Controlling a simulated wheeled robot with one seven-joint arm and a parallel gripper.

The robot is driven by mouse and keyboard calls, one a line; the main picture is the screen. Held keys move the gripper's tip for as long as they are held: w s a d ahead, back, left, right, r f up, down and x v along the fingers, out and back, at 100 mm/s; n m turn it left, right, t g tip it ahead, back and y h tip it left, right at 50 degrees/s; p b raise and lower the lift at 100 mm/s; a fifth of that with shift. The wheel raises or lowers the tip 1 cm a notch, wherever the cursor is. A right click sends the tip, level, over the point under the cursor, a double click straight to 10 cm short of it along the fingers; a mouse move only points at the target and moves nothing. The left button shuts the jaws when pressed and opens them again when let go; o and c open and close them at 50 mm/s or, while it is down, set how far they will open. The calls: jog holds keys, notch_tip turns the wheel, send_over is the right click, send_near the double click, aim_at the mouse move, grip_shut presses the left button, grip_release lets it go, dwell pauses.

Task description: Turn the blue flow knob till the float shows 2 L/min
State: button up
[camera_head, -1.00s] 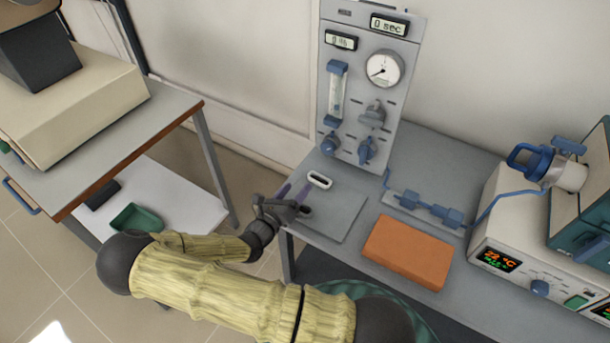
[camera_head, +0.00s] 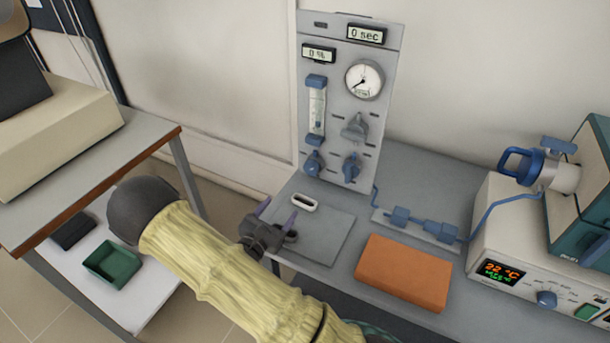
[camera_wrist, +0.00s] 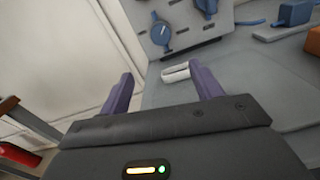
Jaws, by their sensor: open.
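The grey gas panel (camera_head: 345,70) stands upright at the back of the bench. Its flow tube (camera_head: 317,110) has blue end fittings; the float's reading is too small to tell. Two blue knobs sit low on the panel: the left knob (camera_head: 313,164), below the tube, and the right knob (camera_head: 352,167). In the wrist view a blue knob (camera_wrist: 160,33) shows ahead and another blue part (camera_wrist: 207,6) at the top edge. My gripper (camera_head: 278,212) is open and empty, in front of and below the panel, touching neither knob. Its purple fingers (camera_wrist: 166,82) point toward the panel.
An orange block (camera_head: 405,272) lies to the right. Blue tubing with fittings (camera_head: 420,226) leads to the furnace (camera_head: 520,240). A side table (camera_head: 150,140) stands left.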

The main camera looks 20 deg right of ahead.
aim_at(309, 171)
jog(key=x, duration=1.5)
jog(key=shift+d+p, duration=0.35)
jog(key=shift+p, duration=0.05)
jog(key=shift+w+d, duration=0.4)
jog(key=shift+w, duration=0.1)
jog(key=c, duration=1)
